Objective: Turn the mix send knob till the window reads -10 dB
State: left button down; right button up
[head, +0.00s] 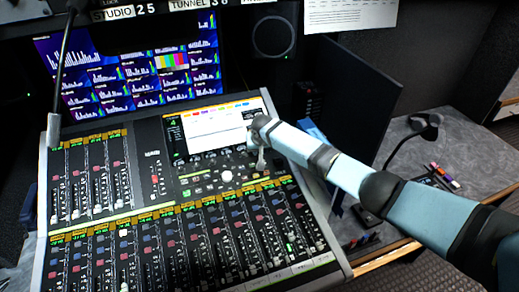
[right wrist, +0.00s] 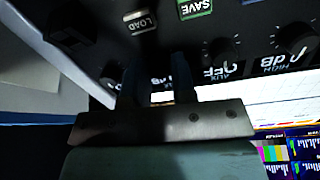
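The mixing console (head: 150,195) stands below the monitors, with its lit screen (head: 215,125) at the upper right. My right gripper (head: 261,160) is low over the panel just below that screen's right end. Close by, upside down, are a small knob (right wrist: 222,50) by a window reading OFF labelled AUX, and a larger knob (right wrist: 296,36) by a HIGH dB window. I cannot make out the mix send knob or its reading. My left gripper is out of view.
A gooseneck microphone (head: 55,120) rises at the console's left. A dark panel (head: 350,95) stands behind my right arm.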

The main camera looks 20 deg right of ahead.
grip_shut()
pick_arm(q)
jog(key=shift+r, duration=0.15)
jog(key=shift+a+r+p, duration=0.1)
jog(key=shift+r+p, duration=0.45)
jog(key=shift+p, duration=0.2)
pick_arm(e)
jog(key=shift+r+m, duration=0.1)
jog(key=shift+m, duration=0.9)
pick_arm(q)
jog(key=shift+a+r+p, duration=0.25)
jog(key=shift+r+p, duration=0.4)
jog(key=shift+p, duration=0.1)
pick_arm(e)
jog(key=shift+m, duration=1.2)
pick_arm(q)
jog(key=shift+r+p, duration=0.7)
jog(key=shift+p, duration=0.1)
pick_arm(e)
jog(key=m, duration=0.4)
jog(key=shift+g, duration=0.3)
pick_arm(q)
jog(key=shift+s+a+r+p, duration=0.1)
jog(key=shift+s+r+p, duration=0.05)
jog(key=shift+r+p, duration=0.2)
pick_arm(e)
jog(key=shift+m+y, duration=0.3)
jog(key=shift+m, duration=1.3)
